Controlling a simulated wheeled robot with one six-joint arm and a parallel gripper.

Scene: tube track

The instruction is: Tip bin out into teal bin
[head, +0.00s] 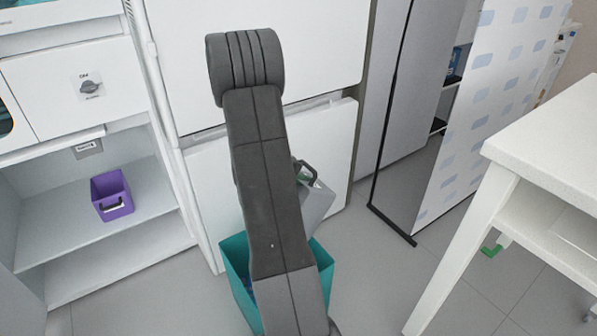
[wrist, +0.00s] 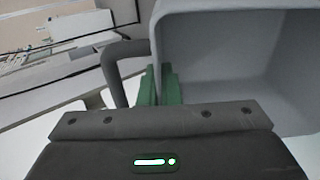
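A grey bin (head: 318,207) with a dark handle (head: 306,171) hangs tilted above the teal bin (head: 236,252), partly behind my arm. In the wrist view, the grey bin (wrist: 235,65) fills the right side, and the part of its inside in view looks empty. My gripper (wrist: 163,85) has green fingers close together against the bin's handle side, holding it; the exact grip is partly hidden. The dark handle (wrist: 115,65) loops out to the left of the fingers. The teal bin stands on the floor; my arm hides its middle. A small blue patch shows inside it.
A purple bin (head: 111,195) stands on a low shelf (head: 75,205) at the left. White cabinet fronts (head: 265,60) stand behind my arm. A white table (head: 550,145) is at the right. Grey floor (head: 395,255) is clear between the teal bin and the table.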

